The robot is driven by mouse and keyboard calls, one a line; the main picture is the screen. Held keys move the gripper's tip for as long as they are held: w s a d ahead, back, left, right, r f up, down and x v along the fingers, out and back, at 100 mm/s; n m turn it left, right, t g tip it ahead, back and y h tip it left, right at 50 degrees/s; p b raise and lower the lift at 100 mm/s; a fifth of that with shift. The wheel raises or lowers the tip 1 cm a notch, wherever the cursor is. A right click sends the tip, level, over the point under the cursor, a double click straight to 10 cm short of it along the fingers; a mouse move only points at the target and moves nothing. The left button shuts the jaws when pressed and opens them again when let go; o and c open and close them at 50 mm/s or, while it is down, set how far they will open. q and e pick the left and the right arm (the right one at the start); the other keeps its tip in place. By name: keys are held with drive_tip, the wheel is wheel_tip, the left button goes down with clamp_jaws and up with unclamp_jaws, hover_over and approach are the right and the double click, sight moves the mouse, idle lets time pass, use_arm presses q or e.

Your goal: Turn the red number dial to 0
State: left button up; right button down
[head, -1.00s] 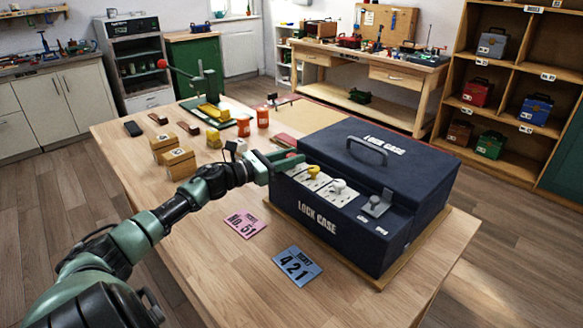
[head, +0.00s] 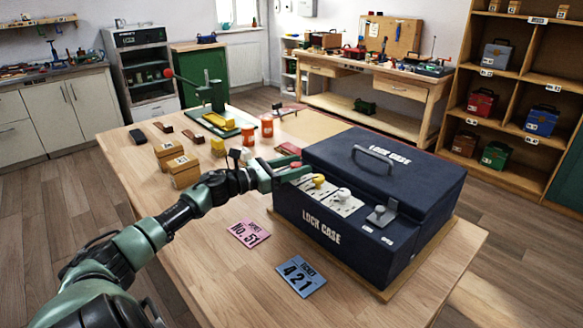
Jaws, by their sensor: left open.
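The dark blue lock case (head: 335,238) stands on the wooden table, lid shut, with a row of dials on pale plates along its front ledge. The red dial (head: 295,165) is at the left end of the row, mostly hidden by my left gripper (head: 291,172). That gripper is open, with its green fingers at the red dial; I cannot tell whether they touch it. The dial's number cannot be read. The yellow dial (head: 318,181) and white dial (head: 343,194) sit to its right. My right gripper is not in view.
A metal latch (head: 381,214) is at the right of the dials. A pink ticket (head: 249,233) and a blue ticket (head: 299,276) lie in front of the case. Wooden boxes (head: 183,171), orange jars (head: 267,126) and a green press (head: 215,97) stand farther back left.

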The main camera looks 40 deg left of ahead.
use_arm(q)
drive_tip(key=shift+s+a+f, duration=0.15)
drive_tip(key=shift+s+a, duration=0.05)
drive_tip(key=shift+s, duration=0.4)
drive_tip(key=v, duration=0.6)
drive_tip(key=shift+s+b, duration=0.25)
drive_tip(key=shift+b, duration=0.1)
drive_tip(key=shift+r, duration=0.2)
